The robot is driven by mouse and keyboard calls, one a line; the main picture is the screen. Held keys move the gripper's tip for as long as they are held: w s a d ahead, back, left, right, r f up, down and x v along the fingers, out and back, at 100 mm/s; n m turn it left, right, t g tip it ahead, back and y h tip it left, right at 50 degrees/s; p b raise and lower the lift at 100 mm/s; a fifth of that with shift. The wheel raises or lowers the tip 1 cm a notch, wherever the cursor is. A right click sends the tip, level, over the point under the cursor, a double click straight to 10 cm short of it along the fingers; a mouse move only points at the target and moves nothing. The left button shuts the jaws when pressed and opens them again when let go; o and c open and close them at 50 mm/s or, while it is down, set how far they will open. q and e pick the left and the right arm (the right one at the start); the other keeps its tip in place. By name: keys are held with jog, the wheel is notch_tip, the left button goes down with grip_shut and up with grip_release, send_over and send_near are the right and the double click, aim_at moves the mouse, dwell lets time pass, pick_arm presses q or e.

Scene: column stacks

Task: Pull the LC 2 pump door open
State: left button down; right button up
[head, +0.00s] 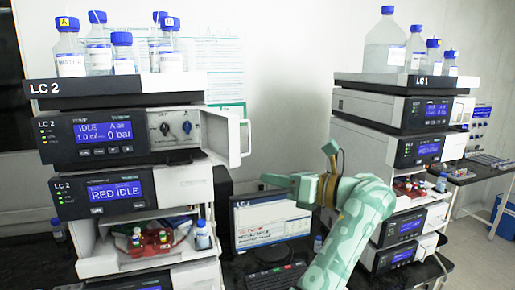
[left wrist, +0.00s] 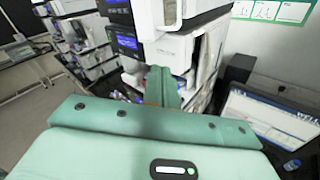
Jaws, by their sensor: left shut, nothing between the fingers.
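The LC 2 stack (head: 125,180) stands at the left in the head view. Its pump module (head: 100,137) has a display reading IDLE and 0 bar. The white pump door (head: 222,137) stands swung out at the module's right side, with a handle loop at its outer edge. The panel with round knobs (head: 175,128) beside it is exposed. My left gripper (head: 268,180) is shut and empty, below and right of the door and apart from it. In the left wrist view its green fingers (left wrist: 163,85) point toward the stack. My right gripper is not in view.
A monitor (head: 270,222) and keyboard (head: 270,277) stand between the stacks, behind and below my arm. The LC 1 stack (head: 392,108) stands at the right. Bottles (head: 97,45) stand on top of LC 2. The space right of the door is free before the wall.

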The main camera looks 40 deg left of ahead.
pick_arm(q)
jog(key=s+d+r+m+t, duration=0.25)
jog(key=m+t, duration=0.25)
jog(key=m, duration=0.4)
jog(key=s+d+r+m+t, duration=0.1)
jog(key=s+r+m+t, duration=0.3)
jog(key=m, duration=0.4)
jog(key=m+t+p, duration=0.1)
jog(key=m+p, duration=0.1)
jog(key=m, duration=0.2)
send_near(225, 134)
jog(key=w+a, duration=0.1)
jog(key=w, duration=0.3)
jog(key=shift+w+a+f+h, duration=0.35)
jog(key=shift+a+f+h, duration=0.05)
jog(key=shift+f+h, duration=0.1)
jog(key=shift+w, duration=0.1)
